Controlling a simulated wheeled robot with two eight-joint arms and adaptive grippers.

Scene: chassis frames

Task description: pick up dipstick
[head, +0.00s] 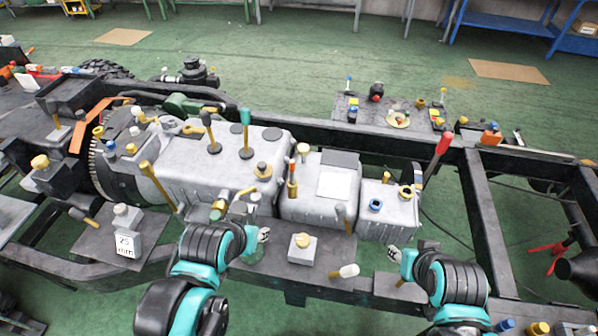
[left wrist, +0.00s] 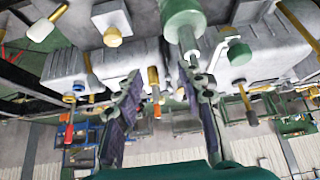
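I cannot tell for certain which part is the dipstick. Several thin sticks with coloured handles stand on the grey housings, among them a brass stick with an orange-red part (head: 292,180) and a yellow-handled rod (head: 157,183) leaning at the left. My left gripper (head: 255,241) is at the near side of the housings. In the left wrist view its fingers (left wrist: 163,105) are apart, with nothing held between them. A brass and orange stick (left wrist: 155,90) shows beyond the gap, and a green-capped part (left wrist: 183,20) is close above. My right gripper (head: 408,255) is near the right housing; its opening is unclear.
A small block with a yellow knob (head: 302,246) sits on the near plate between my arms. A red-handled lever (head: 437,156) rises at the right. The dark chassis rail (head: 340,130) runs behind the housings. Green floor (head: 300,55) is open behind.

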